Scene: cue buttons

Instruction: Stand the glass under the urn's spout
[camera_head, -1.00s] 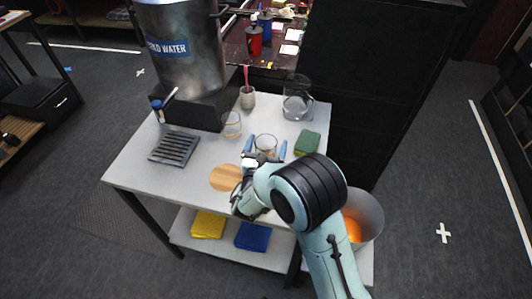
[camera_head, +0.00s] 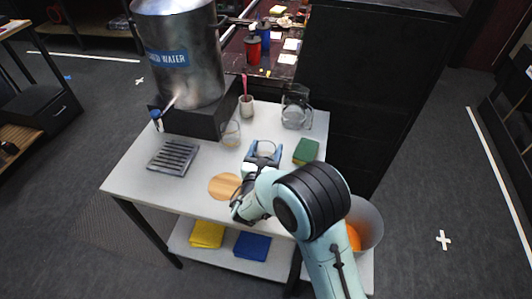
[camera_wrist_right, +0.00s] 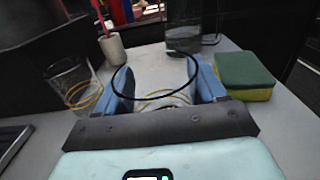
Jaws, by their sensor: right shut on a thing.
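My right gripper (camera_head: 264,150) is shut on a clear glass (camera_head: 267,147) on the right part of the white table. In the right wrist view the glass (camera_wrist_right: 155,82), with a dark rim and a yellow ring, stands between the blue fingers. I cannot tell if its base touches the table. The steel urn (camera_head: 182,60) stands on a black base at the back left. Its spout (camera_head: 168,106), with a blue-topped tap, reaches over the left side, near the grey slatted drip tray (camera_head: 173,157). My left gripper is not in view.
A second glass (camera_head: 231,134) stands between the urn and my gripper. A cup with a pink stick (camera_head: 246,106), a clear jug (camera_head: 295,114) and a green-yellow sponge (camera_head: 306,151) stand around. A wooden disc (camera_head: 223,186) lies in front. White table between tray and disc is bare.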

